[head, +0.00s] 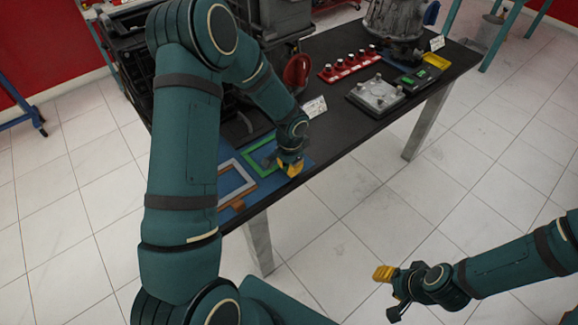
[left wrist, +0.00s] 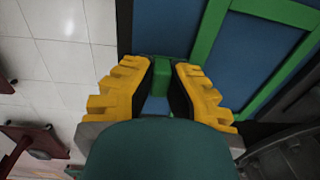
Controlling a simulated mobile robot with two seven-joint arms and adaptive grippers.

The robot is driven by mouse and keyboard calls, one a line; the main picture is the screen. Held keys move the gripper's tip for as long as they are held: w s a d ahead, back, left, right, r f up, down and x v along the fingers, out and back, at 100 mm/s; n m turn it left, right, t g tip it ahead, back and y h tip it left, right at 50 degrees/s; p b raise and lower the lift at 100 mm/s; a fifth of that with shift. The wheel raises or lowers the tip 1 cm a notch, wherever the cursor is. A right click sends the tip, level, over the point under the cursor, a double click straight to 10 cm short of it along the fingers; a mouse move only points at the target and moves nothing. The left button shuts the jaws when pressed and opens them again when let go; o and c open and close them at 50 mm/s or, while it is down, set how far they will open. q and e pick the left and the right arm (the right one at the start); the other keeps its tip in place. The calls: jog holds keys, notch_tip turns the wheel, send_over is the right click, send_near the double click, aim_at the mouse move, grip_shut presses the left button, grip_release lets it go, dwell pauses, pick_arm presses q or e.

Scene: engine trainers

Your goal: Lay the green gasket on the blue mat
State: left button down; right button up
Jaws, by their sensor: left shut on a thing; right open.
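The green gasket (head: 255,149), a rectangular frame, is over the blue mat (head: 228,152) near the table's front edge. It looks flat there, but I cannot tell if all of it touches the mat. My left gripper (head: 291,168) is shut on the gasket's near right part. The left wrist view shows a green piece of the gasket (left wrist: 209,31) between the yellow fingertips (left wrist: 161,75), with the blue mat (left wrist: 165,25) behind. My left arm hides part of the mat. My right gripper (head: 387,287) is open and empty over the floor, away from the table.
A pale grey frame (head: 240,183) lies left of the green gasket, with an orange-brown piece (head: 237,205) beside it. A red rack (head: 349,64), a metal cover (head: 375,95) and a grey engine part (head: 395,20) stand further right on the dark table (head: 345,128).

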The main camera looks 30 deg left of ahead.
pick_arm(q)
jog(key=shift+f, duration=0.2)
jog(key=c, duration=1.1)
grip_release()
jog(key=shift+c, duration=0.2)
jog(key=shift+r, duration=0.1)
jog(key=shift+r, duration=0.3)
notch_tip(320, 180, up, 10)
jog(key=p, duration=0.2)
jog(key=s+d+f+n+t+h, duration=0.1)
jog(key=s+d+f+n+h, duration=0.3)
jog(key=s+d+f, duration=1)
jog(key=s+d+n, duration=0.2)
jog(key=d, duration=0.1)
jog(key=shift+d+p, duration=0.3)
jog(key=shift+d, duration=0.05)
